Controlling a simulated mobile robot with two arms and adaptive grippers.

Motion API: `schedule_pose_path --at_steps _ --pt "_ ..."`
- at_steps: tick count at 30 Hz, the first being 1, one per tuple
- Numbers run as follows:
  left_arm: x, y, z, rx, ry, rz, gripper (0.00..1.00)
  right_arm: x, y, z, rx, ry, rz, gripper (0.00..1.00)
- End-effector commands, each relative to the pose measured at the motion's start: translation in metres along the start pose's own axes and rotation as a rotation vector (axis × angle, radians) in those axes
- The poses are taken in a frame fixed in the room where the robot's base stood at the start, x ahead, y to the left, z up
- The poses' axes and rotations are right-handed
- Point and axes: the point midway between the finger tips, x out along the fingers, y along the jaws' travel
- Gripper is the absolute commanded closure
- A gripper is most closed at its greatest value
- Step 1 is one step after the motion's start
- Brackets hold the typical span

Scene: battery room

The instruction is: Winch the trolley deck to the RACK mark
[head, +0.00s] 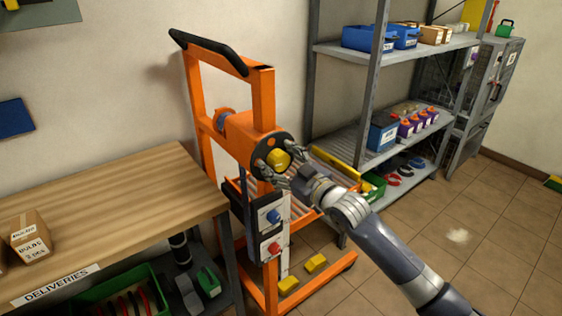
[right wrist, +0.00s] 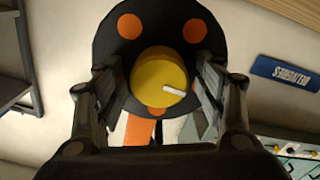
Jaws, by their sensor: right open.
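The orange trolley (head: 262,100) stands between the wooden table and the shelf rack. Its winch has a black round plate with orange dots and a yellow knob (head: 278,158) in the middle. The knob, with a white mark on it, also shows in the right wrist view (right wrist: 160,82). My right gripper (head: 281,166) is open, with its fingers on either side of the knob; I cannot tell whether they touch it. The orange deck (head: 328,192) is low on the trolley, partly hidden by my right arm. A panel (head: 272,228) with blue and red parts is on the upright. My left gripper is not in view.
The wooden table (head: 110,190) with a DELIVERIES label and cardboard boxes is at left. The grey shelf rack (head: 372,95) holding bins and batteries stands at right behind the trolley. Yellow blocks (head: 316,263) are at the trolley's base.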

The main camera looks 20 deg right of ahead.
Motion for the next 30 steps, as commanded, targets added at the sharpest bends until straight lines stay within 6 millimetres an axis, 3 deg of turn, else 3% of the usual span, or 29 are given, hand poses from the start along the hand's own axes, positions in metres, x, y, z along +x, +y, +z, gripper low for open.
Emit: schedule_pose_path --at_steps 7,21,30 --pt "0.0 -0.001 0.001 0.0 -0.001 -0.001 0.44 -0.018 0.0 0.002 -0.001 -0.002 0.0 0.36" --pt "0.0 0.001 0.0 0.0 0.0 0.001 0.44 -0.098 0.0 0.002 -0.001 -0.003 -0.001 0.36" --pt "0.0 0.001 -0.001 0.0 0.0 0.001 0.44 -0.119 0.0 0.0 -0.001 -0.001 0.0 0.36"
